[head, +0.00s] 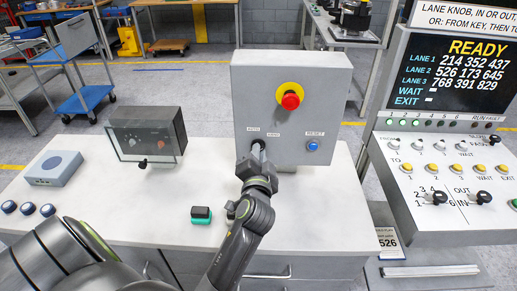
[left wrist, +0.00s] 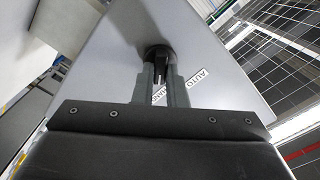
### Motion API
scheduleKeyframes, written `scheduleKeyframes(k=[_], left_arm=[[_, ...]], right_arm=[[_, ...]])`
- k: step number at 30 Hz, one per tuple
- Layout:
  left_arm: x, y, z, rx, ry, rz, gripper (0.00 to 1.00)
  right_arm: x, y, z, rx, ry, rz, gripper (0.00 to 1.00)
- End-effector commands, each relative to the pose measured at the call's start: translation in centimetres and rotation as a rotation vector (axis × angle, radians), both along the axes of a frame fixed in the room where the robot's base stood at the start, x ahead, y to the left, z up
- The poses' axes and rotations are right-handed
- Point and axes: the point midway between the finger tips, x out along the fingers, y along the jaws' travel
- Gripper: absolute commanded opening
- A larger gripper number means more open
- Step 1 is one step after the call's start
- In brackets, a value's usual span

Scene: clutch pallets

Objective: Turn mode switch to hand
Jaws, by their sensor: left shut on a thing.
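The grey control box (head: 312,75) stands upright on the white bench. Its face has a red mushroom button on a yellow disc (head: 290,99), a blue reset button (head: 313,145), and the labels AUTO and HAND. The black mode switch (left wrist: 160,62) sits below these labels; in the head view my gripper mostly covers it. My left gripper (head: 257,153) is at the box face, and its two fingers (left wrist: 160,78) are shut on the switch knob. I cannot tell for sure which label the knob points to. My right gripper is not in view.
A clear-covered box with knobs (head: 148,138), a blue-grey box (head: 55,167), several round blue buttons (head: 28,208) and a small black-and-green block (head: 201,214) are on the white bench (head: 110,190). A lane console (head: 450,150) stands at the right.

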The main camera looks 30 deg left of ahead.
Motion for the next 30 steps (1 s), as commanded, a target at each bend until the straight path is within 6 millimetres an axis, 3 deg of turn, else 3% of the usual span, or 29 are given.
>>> scheduleKeyframes(k=[9,26,27,30], left_arm=[[0.07,-0.04,0.22,0.115,0.065,-0.001,0.00],[0.08,-0.04,0.18,0.143,0.080,-0.001,0.00],[0.08,-0.03,0.18,0.143,0.080,-0.001,0.14],[0.07,-0.04,0.14,0.142,0.080,-0.001,0.27]], right_arm=[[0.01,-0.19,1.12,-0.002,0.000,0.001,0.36],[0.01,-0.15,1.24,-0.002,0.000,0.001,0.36],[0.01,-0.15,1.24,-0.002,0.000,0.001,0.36],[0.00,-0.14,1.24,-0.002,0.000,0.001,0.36]])
